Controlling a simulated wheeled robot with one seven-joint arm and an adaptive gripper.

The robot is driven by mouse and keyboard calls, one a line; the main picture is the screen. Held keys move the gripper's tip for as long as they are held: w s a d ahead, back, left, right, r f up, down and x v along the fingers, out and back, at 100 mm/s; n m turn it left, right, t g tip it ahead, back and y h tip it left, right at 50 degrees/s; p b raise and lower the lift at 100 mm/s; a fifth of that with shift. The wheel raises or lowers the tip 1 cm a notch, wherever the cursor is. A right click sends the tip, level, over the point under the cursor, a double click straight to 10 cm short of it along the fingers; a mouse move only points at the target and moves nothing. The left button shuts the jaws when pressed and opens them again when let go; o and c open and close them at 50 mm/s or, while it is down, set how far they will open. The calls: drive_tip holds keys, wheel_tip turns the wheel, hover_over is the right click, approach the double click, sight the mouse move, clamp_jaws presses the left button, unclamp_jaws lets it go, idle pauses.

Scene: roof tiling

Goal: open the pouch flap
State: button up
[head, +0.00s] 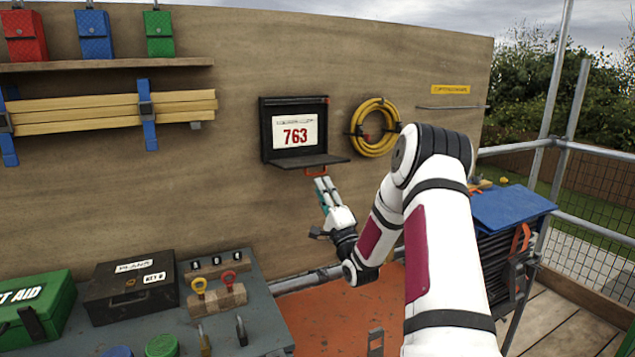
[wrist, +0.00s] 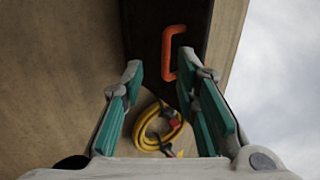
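A black wall pouch (head: 265,132) hangs on the plywood wall, with a white sheet reading 763 (head: 295,131) showing inside it. Its flap (head: 312,161) is lowered and juts out about level from the bottom edge. An orange handle (head: 316,171) is on the flap's front edge. In the wrist view the dark flap (wrist: 195,25) fills the top middle, with the orange handle (wrist: 171,52) on it. My gripper (head: 323,184) is just below the handle in the head view.
A coiled yellow hose (head: 375,127) hangs right of the pouch. A shelf (head: 110,65) with red, blue and green pouches is at upper left. A workbench (head: 255,300) with boxes and padlocks stands below left. A blue-topped stand (head: 505,207) is at right.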

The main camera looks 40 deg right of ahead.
drive_tip(key=v, duration=0.7)
idle(0.4)
